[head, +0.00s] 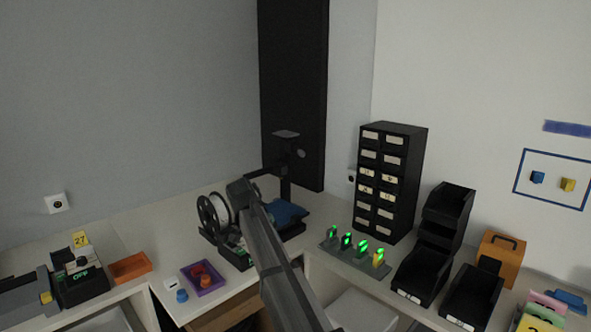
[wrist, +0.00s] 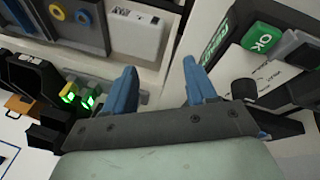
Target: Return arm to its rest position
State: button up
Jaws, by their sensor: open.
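My gripper (wrist: 161,86) shows in the wrist view with its two blue fingers spread well apart. Nothing is between the fingertips, and neither finger touches anything that I can make out. In the head view my dark arm (head: 272,252) reaches up from the bottom edge over the front of the counter. Its far end is near the spool stand, and the fingers cannot be made out there.
A spool (head: 214,217) and a blue-topped machine (head: 287,212) stand beside my arm. To the right are a lit green rack (head: 330,247), a drawer cabinet (head: 402,172), black bins (head: 422,275) and an orange case (head: 500,262). A purple tray (head: 207,287) lies left.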

jog(key=s+d+f+n+g, duration=0.1)
jog(key=s+d+f, duration=0.5)
jog(key=f, duration=0.7)
jog(key=s+d+f+n+g+y, duration=0.15)
jog(key=s+d+f, duration=0.45)
jog(key=f, duration=0.8)
jog(key=s+d+f+n+g+h, duration=0.15)
jog(key=s+d+f, duration=0.45)
jog(key=f, duration=0.7)
jog(key=s+d+f+g+y, duration=0.1)
jog(key=s+f, duration=0.4)
jog(key=s, duration=0.7)
jog(key=s+d+f+g+y, duration=0.1)
jog(key=s+d+f, duration=0.3)
jog(key=s, duration=0.7)
jog(key=s+d+f+g+y, duration=0.2)
jog(key=s+f, duration=0.5)
jog(key=s, duration=0.5)
jog(key=shift+s+d+f, duration=0.25)
jog(key=shift+s+f, duration=0.05)
jog(key=shift+f, duration=0.05)
jog(key=shift+c, duration=0.4)
